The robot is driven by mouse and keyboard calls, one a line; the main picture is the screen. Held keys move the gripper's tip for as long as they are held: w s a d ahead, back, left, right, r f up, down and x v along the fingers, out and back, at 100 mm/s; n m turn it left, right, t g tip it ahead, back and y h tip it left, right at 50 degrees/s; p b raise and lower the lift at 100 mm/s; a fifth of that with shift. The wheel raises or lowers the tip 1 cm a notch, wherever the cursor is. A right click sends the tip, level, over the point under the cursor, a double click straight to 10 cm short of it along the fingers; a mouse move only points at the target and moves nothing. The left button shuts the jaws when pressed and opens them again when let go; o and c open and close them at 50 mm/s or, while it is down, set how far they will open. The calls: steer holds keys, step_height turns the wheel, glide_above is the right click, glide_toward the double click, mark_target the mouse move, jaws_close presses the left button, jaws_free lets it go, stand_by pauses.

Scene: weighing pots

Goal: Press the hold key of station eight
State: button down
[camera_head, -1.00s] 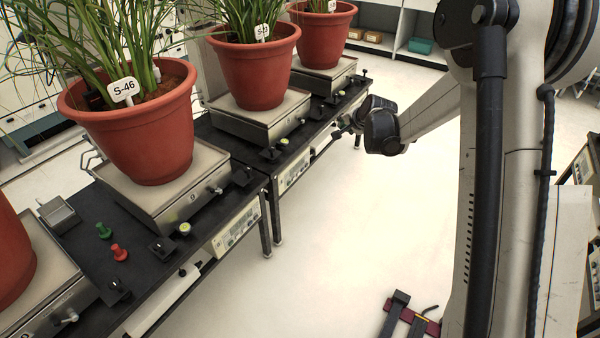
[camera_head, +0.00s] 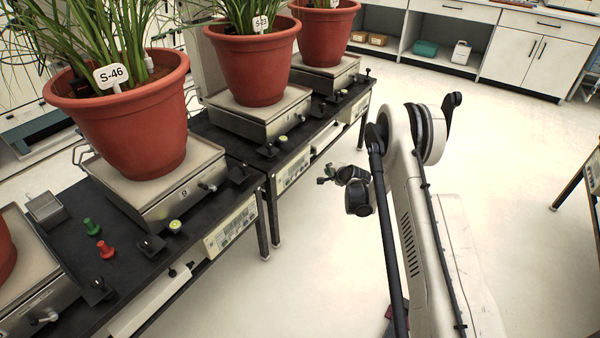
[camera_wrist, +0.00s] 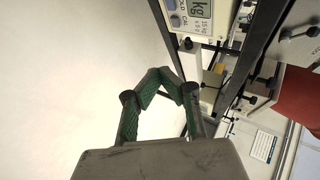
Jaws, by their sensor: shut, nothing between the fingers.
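Several potted-plant scales stand along black benches, each with an indicator panel on the front edge. The nearer panel (camera_head: 231,228) is below the S-46 pot's scale, and another panel (camera_head: 292,171) is below the S-23 pot's scale. The S-46 scale bears a small digit that I cannot read surely, so I cannot tell which is station eight. My gripper (camera_head: 328,174) is over the aisle, apart from the panels. Its green-padded fingers (camera_wrist: 166,80) are shut and empty.
The S-46 pot (camera_head: 130,125) and the S-23 pot (camera_head: 252,62) stand on their scales. A green knob (camera_head: 91,227) and a red knob (camera_head: 105,249) are on the near bench. The aisle floor (camera_head: 310,260) is clear. Another bench edge (camera_head: 572,178) is at the right.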

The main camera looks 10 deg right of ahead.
mark_target(302, 169)
steer(key=shift+m, duration=0.3)
step_height(302, 169, down, 5)
steer(key=shift+w+a+f, duration=0.1)
steer(key=shift+w+a, duration=0.05)
steer(key=w+a, duration=0.5)
steer(key=a, duration=0.1)
steer(key=shift+w+a, duration=0.3)
steer(key=shift+w, duration=0.1)
stand_by(1.5)
steer(key=shift+w+a, duration=0.3)
steer(key=shift+a, duration=0.05)
steer(key=shift+w+a, duration=0.25)
steer(key=shift+a, duration=0.05)
stand_by(0.8)
steer(key=shift+d, duration=0.1)
stand_by(0.3)
steer(key=shift+s+d, duration=0.55)
